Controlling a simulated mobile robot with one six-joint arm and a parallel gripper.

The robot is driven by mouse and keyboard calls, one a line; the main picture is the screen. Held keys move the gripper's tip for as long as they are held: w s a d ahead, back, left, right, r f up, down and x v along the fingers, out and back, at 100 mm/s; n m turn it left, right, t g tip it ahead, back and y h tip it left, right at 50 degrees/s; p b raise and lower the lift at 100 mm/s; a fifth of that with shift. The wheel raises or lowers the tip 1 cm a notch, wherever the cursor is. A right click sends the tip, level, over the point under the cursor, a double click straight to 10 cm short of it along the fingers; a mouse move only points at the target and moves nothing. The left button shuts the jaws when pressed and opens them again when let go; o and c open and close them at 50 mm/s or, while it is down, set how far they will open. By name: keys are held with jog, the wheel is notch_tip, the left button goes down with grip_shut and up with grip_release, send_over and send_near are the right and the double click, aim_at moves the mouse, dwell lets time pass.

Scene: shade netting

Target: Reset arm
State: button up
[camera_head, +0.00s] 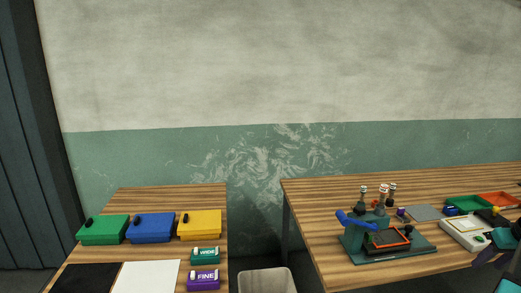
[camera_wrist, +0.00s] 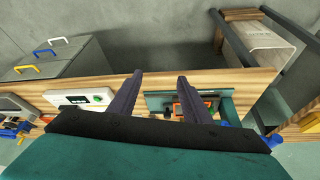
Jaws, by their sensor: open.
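My gripper (camera_wrist: 160,76) is open in the wrist view. Its two dark purple fingers stand apart, with nothing held between them. Behind and below the fingers is a wooden tabletop edge. In the head view, a dark and teal part of my arm shows at the lower right edge, beside the right table (camera_head: 330,195). The fingertips are not clear there.
A teal-based fixture (camera_head: 390,254) with blue and orange parts stands on the right table, with a white device (camera_head: 465,234) beside it. The left table holds green (camera_head: 103,232), blue (camera_head: 151,231) and yellow (camera_head: 200,226) boxes. A pale bin (camera_head: 264,281) stands between the tables.

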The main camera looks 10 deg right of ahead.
jog(key=w+a+f+n+g+y, duration=0.2)
jog(key=w+a+f+n+y, duration=0.1)
jog(key=w+a+f, duration=1.05)
jog(key=a+f+n+g+y, duration=0.2)
jog(key=a+f+g, duration=0.1)
jog(key=a+f, duration=1.7)
jog(key=s+a+f+n+g+h, duration=0.1)
jog(key=s+a+f+g, duration=0.1)
jog(key=s+a+f, duration=0.45)
jog(key=s+a+f+n+g, duration=0.1)
jog(key=s+a+f, duration=0.3)
jog(key=a+f, duration=0.45)
jog(key=s+a+f+m+g+h, duration=0.1)
jog(key=s+a+f+m, duration=0.1)
jog(key=s, duration=0.6)
jog(key=s+a+f+m+g+h, duration=0.1)
jog(key=s+a+f+m, duration=0.1)
jog(key=s+a+f, duration=0.3)
jog(key=shift+s+a+f+h+b, duration=0.2)
jog(key=shift+s+f+h+b, duration=0.35)
jog(key=shift+s, duration=1.65)
